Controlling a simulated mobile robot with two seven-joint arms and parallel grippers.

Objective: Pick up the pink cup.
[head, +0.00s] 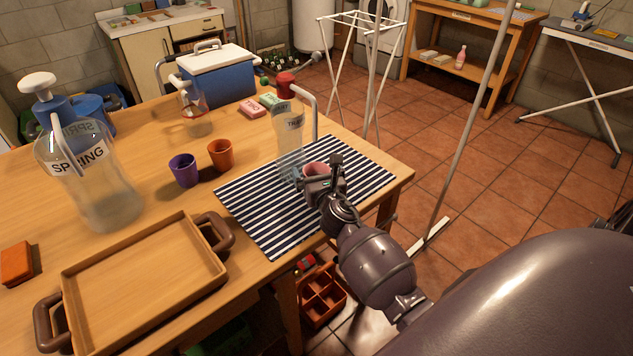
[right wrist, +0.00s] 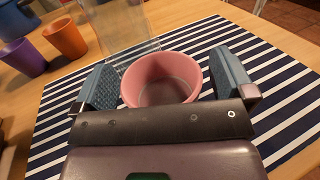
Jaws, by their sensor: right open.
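The pink cup (right wrist: 160,82) stands upright on the navy and white striped mat (right wrist: 75,118). In the head view the pink cup (head: 316,169) is partly hidden by my right gripper (head: 322,182). In the right wrist view my right gripper (right wrist: 164,78) is open, with one blue-grey finger pad on each side of the cup. A small gap shows between the cup and each pad. My left gripper is in neither view.
A clear dispenser with a red top (head: 287,130) stands close behind the cup. A purple cup (head: 184,170) and an orange cup (head: 221,155) stand left of the striped mat (head: 262,228). A wooden tray (head: 145,285) lies at the front left.

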